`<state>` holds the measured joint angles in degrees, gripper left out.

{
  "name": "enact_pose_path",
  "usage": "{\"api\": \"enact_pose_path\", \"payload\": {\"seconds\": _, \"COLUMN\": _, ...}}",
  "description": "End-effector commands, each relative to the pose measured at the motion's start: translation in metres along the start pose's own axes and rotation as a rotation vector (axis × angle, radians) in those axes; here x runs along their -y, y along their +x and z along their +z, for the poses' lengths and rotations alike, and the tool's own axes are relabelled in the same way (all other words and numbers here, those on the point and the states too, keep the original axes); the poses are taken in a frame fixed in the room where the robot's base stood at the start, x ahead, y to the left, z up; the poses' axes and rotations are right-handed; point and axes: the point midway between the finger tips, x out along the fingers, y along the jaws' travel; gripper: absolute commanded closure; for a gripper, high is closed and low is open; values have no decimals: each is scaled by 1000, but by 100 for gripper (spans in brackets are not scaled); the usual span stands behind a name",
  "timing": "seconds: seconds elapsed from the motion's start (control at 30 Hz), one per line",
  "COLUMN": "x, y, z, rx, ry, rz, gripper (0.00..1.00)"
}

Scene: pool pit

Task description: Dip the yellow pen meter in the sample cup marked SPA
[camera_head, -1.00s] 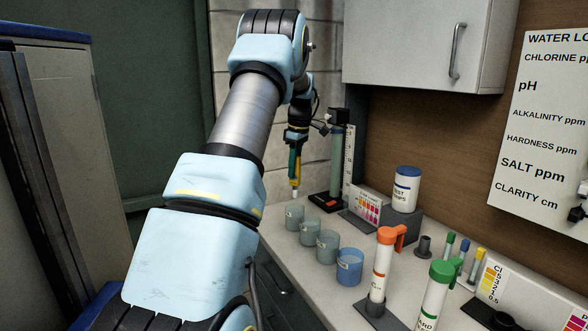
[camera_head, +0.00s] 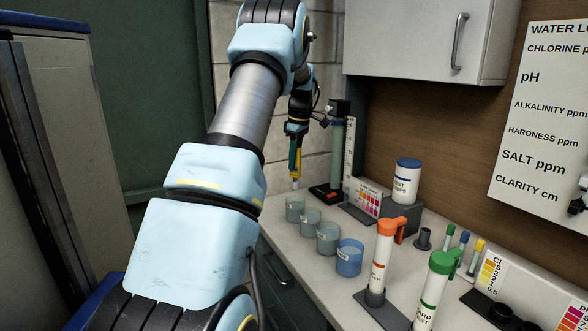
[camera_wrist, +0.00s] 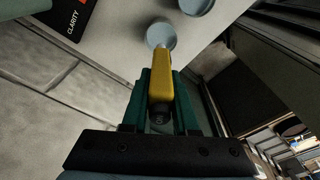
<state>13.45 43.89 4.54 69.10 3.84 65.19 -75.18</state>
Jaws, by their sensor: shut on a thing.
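The yellow pen meter (camera_wrist: 160,82) is held upright between the green fingers of my gripper (camera_head: 295,150), which is shut on it. In the head view its pale tip (camera_head: 295,185) points down, just above the farthest cup (camera_head: 294,206) in a row of sample cups. In the wrist view the pen's far end overlaps a round cup (camera_wrist: 161,36). I cannot tell whether the tip is inside the rim. Two more grey cups (camera_head: 311,221) (camera_head: 328,239) and a blue cup (camera_head: 349,259) follow toward the front. The cup markings are too small to read.
A clarity tube stand (camera_head: 336,150) rises behind the far cup, with a wall cabinet (camera_head: 425,35) above. A white tub (camera_head: 407,178), an orange-capped tube (camera_head: 382,258) and a green-capped tube (camera_head: 434,290) stand to the right. The counter's left edge runs close beside the cups.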

Motion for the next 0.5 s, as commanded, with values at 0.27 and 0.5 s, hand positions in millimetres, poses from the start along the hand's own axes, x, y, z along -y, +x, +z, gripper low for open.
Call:
{"api": "enact_pose_path", "payload": {"seconds": 0.27, "x": 0, "y": 0, "z": 0, "rx": 0, "ry": 0, "rz": 0, "gripper": 100}}
{"api": "enact_pose_path", "payload": {"seconds": 0.5, "x": -1, "y": -31, "z": -4, "rx": -2, "ry": -56, "rz": -4, "gripper": 100}}
